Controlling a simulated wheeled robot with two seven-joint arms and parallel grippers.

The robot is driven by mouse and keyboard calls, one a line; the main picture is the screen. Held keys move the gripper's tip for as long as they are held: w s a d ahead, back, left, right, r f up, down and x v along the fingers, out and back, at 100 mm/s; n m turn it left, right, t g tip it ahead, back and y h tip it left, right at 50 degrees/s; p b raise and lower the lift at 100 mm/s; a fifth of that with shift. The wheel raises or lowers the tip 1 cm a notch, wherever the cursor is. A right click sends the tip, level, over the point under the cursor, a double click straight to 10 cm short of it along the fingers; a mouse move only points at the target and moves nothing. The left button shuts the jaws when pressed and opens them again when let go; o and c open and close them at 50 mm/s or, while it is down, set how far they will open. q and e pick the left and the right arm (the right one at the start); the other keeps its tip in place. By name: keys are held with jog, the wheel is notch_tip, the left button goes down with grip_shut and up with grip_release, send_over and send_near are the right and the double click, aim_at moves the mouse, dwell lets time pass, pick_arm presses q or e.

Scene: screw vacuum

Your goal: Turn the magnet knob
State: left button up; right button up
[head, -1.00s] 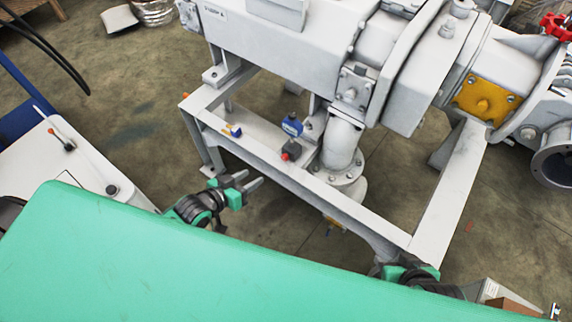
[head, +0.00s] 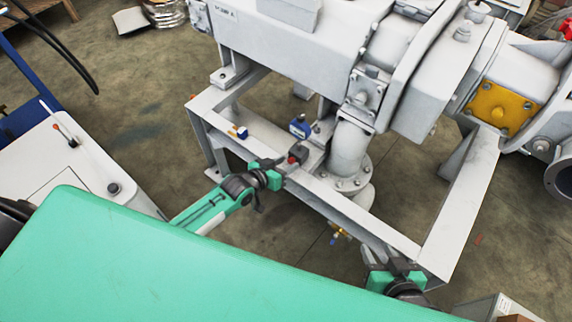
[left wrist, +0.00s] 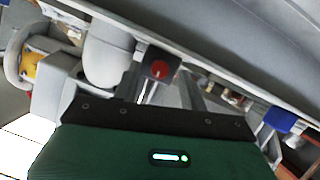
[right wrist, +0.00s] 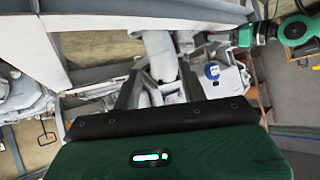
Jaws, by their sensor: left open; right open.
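The magnet knob appears to be the small red knob (head: 298,152) on a dark block at the frame's front rail. In the left wrist view, the red knob (left wrist: 159,70) faces the camera on its dark square block. My left gripper (head: 287,166) is open close beside the knob, with its two fingers (left wrist: 163,88) to either side of it in the left wrist view. I cannot tell whether they touch it. My right gripper (head: 402,268) is open and empty near the frame's front right corner; its fingers (right wrist: 160,88) also show in the right wrist view.
A blue-topped device (head: 300,126) stands just behind the knob. The white steel frame (head: 345,208) carries the large pump (head: 300,45), and a flanged pipe (head: 348,150) stands to the right of the knob. A yellow plate (head: 497,105) is farther right.

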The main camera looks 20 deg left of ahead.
pick_arm(q)
jog(key=shift+w+d+f, duration=0.1)
jog(key=shift+w+d, duration=0.1)
jog(key=shift+w, duration=0.05)
grip_shut()
